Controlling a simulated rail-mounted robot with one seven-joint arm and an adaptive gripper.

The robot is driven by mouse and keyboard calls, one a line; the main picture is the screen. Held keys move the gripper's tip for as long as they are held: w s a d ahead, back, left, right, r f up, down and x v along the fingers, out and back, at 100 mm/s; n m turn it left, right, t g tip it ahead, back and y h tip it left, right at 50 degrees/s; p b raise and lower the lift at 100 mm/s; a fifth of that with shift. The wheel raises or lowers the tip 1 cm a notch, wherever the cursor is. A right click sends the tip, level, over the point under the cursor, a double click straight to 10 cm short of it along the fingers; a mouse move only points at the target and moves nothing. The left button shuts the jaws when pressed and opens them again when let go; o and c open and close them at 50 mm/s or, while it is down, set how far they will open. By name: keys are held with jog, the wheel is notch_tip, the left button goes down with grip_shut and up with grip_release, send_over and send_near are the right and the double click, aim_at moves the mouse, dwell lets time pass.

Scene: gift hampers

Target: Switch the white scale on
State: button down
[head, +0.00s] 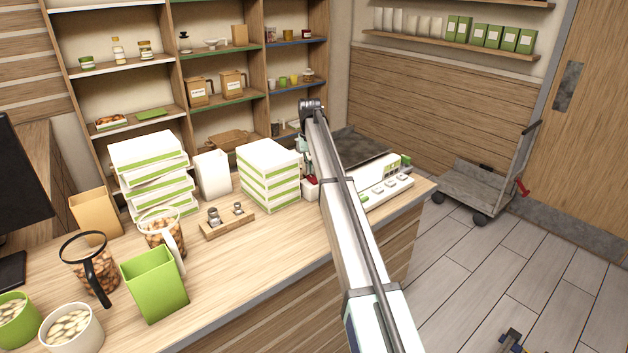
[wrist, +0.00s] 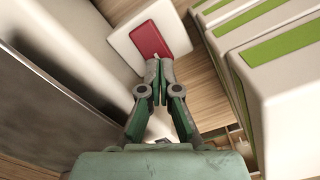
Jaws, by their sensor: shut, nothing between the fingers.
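The white scale (head: 374,174) stands at the right end of the counter, with a dark grey metal plate on top; my arm hides part of it. In the wrist view its white side (wrist: 93,35) and grey plate (wrist: 40,105) fill the left. A white block with a red rocker-like switch (wrist: 150,40) sits beside that side. The red part also shows in the head view (head: 311,182). My gripper (wrist: 158,65) is shut and empty, its fingertips at the lower edge of the red switch. I cannot tell whether they touch it.
A stack of white boxes with green bands (head: 270,175) stands close to the left of my gripper; they also show in the wrist view (wrist: 285,75). A wooden holder with small metal pieces (head: 227,222) lies in front of them. Shelves stand behind the counter.

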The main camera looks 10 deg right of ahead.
aim_at(310, 176)
jog(key=shift+f, duration=0.95)
dwell(0.5)
jog(key=shift+r, duration=0.15)
jog(key=shift+r+p, duration=1.45)
jog(key=shift+r, duration=1.95)
